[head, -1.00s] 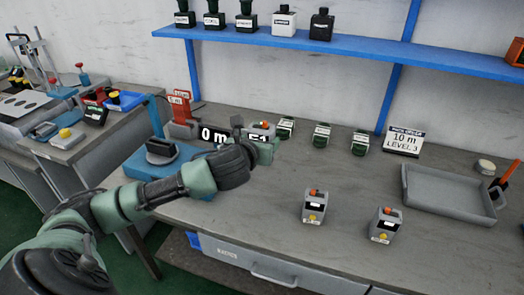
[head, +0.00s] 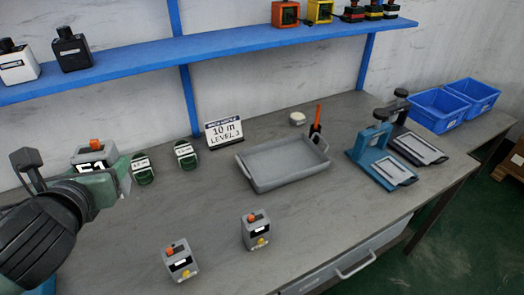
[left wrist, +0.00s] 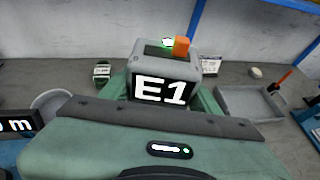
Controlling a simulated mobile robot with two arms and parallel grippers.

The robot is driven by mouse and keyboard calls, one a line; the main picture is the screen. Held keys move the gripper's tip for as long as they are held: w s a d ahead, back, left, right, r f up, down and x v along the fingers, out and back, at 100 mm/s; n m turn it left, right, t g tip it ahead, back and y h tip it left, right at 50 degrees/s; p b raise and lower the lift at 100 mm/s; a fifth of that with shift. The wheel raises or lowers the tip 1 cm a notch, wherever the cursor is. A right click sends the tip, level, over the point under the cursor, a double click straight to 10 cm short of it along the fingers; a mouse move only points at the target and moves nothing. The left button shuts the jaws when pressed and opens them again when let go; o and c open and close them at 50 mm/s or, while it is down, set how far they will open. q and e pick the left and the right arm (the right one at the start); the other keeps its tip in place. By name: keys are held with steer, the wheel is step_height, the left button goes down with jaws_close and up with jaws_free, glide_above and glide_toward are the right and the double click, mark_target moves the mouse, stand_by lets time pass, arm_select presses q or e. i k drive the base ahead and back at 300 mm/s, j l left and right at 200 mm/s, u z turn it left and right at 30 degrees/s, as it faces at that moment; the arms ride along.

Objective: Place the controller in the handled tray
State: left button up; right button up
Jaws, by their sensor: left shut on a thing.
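The controller (head: 92,153) is a grey box with an orange button and a display reading E1, at the left of the head view. It shows large in the left wrist view (left wrist: 165,68), between the green fingers. My left gripper (head: 104,182) is shut on it. Its lower part is hidden by the gripper, and I cannot tell how high it is above the bench. The handled tray (head: 283,163) is grey, shallow and empty, at mid-bench to the right of the gripper. It also shows at the right of the left wrist view (left wrist: 250,103). My right gripper is not in view.
Two grey boxes with orange buttons (head: 180,262) (head: 256,230) stand on the front bench. Green-and-white devices (head: 142,168) and a sign (head: 224,133) stand behind. An orange-handled tool (head: 317,122) stands by the tray; blue and black clamp fixtures (head: 375,150) are farther right.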

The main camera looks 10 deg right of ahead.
mark_target(266, 169)
steer(key=i+z, duration=0.1)
steer(key=z, duration=0.3)
steer(key=j+z, duration=0.15)
steer(key=z, duration=0.2)
steer(key=i+j+z, duration=0.1)
steer(key=z, duration=0.3)
steer(key=j+z, duration=0.2)
steer(key=z, duration=0.2)
steer(key=i, duration=0.05)
